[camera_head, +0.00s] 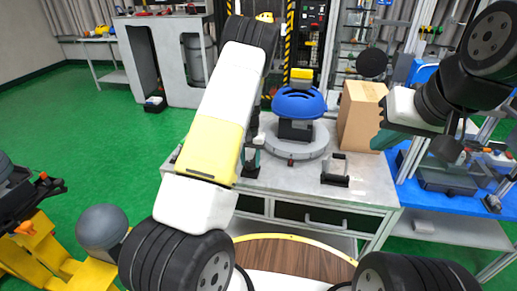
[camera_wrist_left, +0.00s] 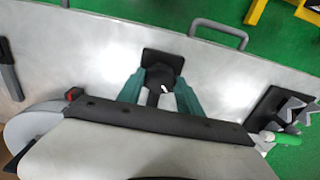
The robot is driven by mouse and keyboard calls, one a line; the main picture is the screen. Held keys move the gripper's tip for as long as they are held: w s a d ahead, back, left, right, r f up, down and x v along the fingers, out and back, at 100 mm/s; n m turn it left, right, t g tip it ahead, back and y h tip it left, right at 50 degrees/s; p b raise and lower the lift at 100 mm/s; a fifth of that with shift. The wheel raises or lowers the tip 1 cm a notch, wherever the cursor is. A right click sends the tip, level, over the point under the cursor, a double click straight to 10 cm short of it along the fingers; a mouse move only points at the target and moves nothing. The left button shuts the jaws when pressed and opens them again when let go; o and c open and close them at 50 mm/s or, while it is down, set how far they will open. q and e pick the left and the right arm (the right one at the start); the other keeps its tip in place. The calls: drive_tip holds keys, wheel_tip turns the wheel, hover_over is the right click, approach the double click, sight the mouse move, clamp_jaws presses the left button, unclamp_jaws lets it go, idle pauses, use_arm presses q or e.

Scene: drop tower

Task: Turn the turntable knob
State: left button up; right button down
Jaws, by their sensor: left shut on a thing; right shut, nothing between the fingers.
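The turntable (camera_head: 296,146) is a grey round disc on the bench, with a blue domed part (camera_head: 299,103) standing on it. Part of a pale disc, probably the turntable, shows at the left in the left wrist view (camera_wrist_left: 22,127). My left gripper (camera_wrist_left: 166,92) has teal fingers closed around a small dark upright piece, apparently the knob (camera_wrist_left: 154,97), beside a black square base (camera_wrist_left: 163,61). In the head view my left arm hides most of this spot; only a bit of the left gripper (camera_head: 251,157) shows. My right gripper (camera_head: 383,139) is above the bench's right side, empty and shut.
A cardboard box (camera_head: 361,115) stands behind the turntable at the right. A small black stand with a clear plate (camera_head: 335,171) is near the bench's front. A blue table (camera_head: 440,200) adjoins at the right.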

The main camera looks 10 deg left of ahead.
sight(250, 162)
use_arm(q)
drive_tip(key=shift+m, duration=0.4)
drive_tip(key=m, duration=0.3)
drive_tip(key=shift+m, duration=0.3)
drive_tip(key=m, duration=0.4)
drive_tip(key=shift+m, duration=0.3)
drive_tip(key=o, duration=1.4)
drive_tip(key=shift+c, duration=0.2)
drive_tip(key=shift+r, duration=3.9)
